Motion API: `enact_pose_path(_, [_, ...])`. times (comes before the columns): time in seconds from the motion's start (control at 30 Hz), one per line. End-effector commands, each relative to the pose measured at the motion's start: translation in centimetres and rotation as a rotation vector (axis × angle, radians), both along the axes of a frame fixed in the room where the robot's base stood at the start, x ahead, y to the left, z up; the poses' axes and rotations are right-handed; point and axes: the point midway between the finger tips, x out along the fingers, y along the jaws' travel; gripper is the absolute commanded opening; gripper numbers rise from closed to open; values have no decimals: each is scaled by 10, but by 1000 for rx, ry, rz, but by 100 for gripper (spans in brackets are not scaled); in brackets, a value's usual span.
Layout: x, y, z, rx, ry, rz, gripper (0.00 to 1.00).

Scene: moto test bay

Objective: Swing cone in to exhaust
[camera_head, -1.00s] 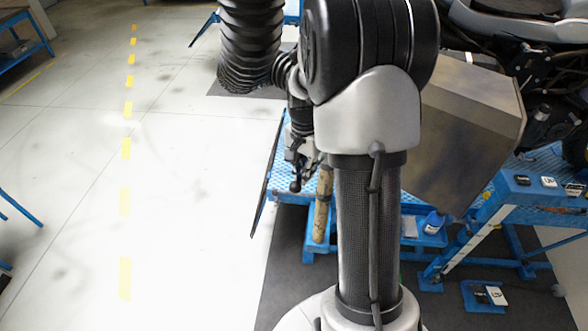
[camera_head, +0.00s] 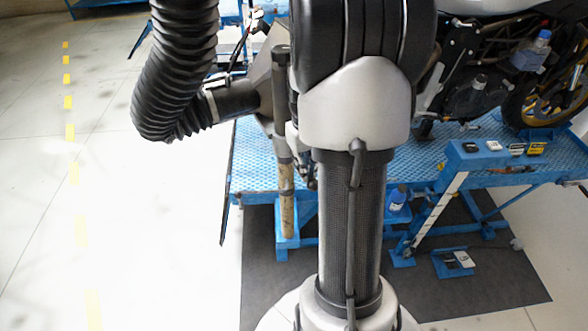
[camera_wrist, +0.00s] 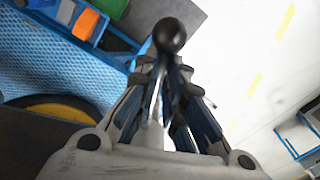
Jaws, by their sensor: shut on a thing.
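The grey-brown metal cone (camera_head: 262,70) is at the upper middle of the head view, mostly hidden behind my arm. A black corrugated hose (camera_head: 180,70) joins its left side through a dark collar. In the wrist view my gripper (camera_wrist: 168,85) has its fingers closed around a pale rod that ends in a black ball knob (camera_wrist: 169,35). In the head view my gripper is mostly hidden behind my arm. The motorcycle (camera_head: 470,80) stands on the blue lift at the right. I cannot make out its exhaust.
The blue lift (camera_head: 440,150) carries small boxes and a bottle (camera_head: 543,38) is near the motorcycle. An upright tan and grey post (camera_head: 287,200) stands by the lift's near left end. The pale floor at left is clear.

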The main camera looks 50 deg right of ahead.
Motion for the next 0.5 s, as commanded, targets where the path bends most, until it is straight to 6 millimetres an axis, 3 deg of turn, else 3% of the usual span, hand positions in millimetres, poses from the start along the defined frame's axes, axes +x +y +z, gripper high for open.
enact_pose_path(0.03, [-7, -2, -3, 11, 16, 30, 0])
enact_pose_path(0.5, [-12, -21, -4, 12, 17, 188, 0])
